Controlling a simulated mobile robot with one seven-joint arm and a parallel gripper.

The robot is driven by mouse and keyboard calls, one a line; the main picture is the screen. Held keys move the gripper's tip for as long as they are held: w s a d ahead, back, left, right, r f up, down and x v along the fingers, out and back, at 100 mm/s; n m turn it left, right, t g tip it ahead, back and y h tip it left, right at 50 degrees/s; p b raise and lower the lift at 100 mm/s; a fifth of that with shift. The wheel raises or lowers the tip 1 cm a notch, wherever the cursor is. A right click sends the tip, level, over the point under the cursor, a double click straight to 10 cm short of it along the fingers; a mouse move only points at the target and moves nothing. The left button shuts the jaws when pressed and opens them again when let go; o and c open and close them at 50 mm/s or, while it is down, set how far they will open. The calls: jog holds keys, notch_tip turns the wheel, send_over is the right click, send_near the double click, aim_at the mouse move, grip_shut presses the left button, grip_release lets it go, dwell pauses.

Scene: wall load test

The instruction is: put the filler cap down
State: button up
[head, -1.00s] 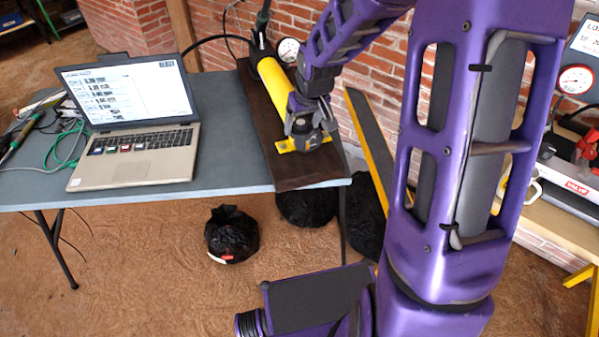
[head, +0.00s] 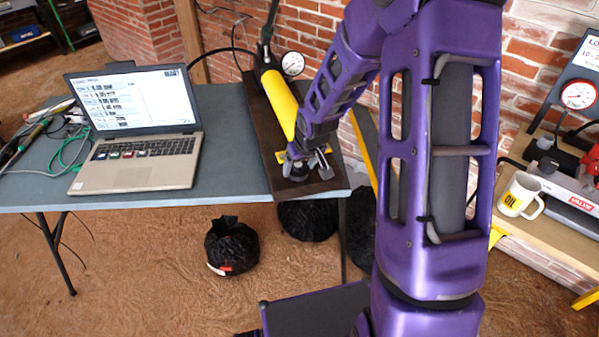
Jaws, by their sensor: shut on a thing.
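My gripper (head: 300,172) is low over the near end of a dark brown board (head: 262,120) on the table. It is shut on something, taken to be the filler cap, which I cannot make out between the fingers. A yellow cylinder (head: 278,102), part of a hand pump, lies on the board just behind my gripper. A small yellow piece (head: 281,157) shows beside the gripper. I cannot tell whether the held thing touches the board.
An open laptop (head: 135,130) stands on the grey table (head: 225,125) to the left, with cables beyond it. A pressure gauge (head: 291,63) stands behind the pump. A mug (head: 520,194) is on the wooden bench at right. Black bags (head: 231,246) lie on the floor.

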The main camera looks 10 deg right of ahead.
jog(key=shift+f, duration=0.8)
jog(key=shift+f, duration=0.15)
jog(key=o, duration=1.3)
jog(key=shift+c, duration=0.2)
jog(key=p+v, duration=0.3)
jog(key=v, duration=0.9)
jog(key=shift+w, duration=0.1)
